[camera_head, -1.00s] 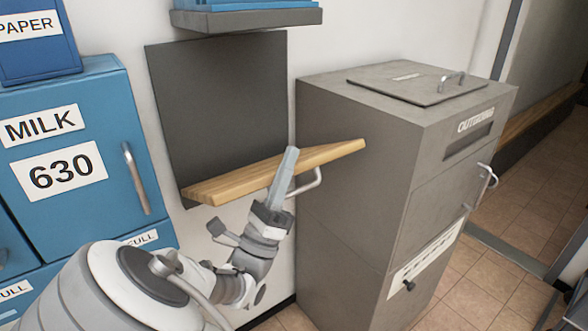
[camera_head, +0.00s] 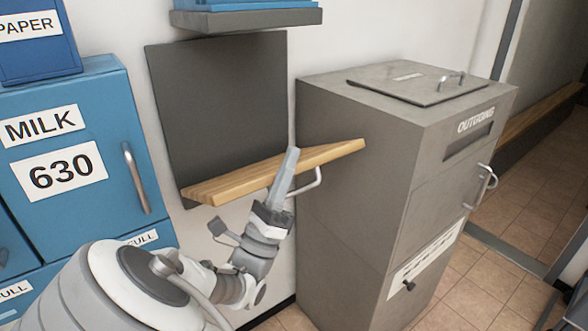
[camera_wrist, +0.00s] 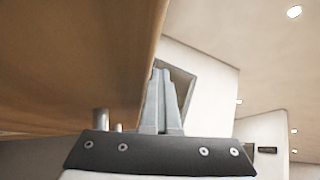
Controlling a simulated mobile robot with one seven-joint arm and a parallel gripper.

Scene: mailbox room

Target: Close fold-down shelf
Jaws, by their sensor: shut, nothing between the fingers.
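The fold-down shelf (camera_head: 240,182) is a wooden board that sticks out from a dark grey wall panel (camera_head: 225,110) in the head view. My gripper (camera_head: 291,155) is shut and empty, pointing up in front of the shelf's front edge. In the wrist view, the shelf's underside (camera_wrist: 60,60) fills the upper left, and my shut fingers (camera_wrist: 160,95) stand just beside its edge. I cannot tell whether they touch it.
A grey outgoing mailbox (camera_head: 400,150) stands close to the shelf's right end. Blue mail lockers (camera_head: 70,150) stand at the left. A grey ledge (camera_head: 245,20) with a blue item on it is above the panel. Tiled floor (camera_head: 500,290) shows at the right.

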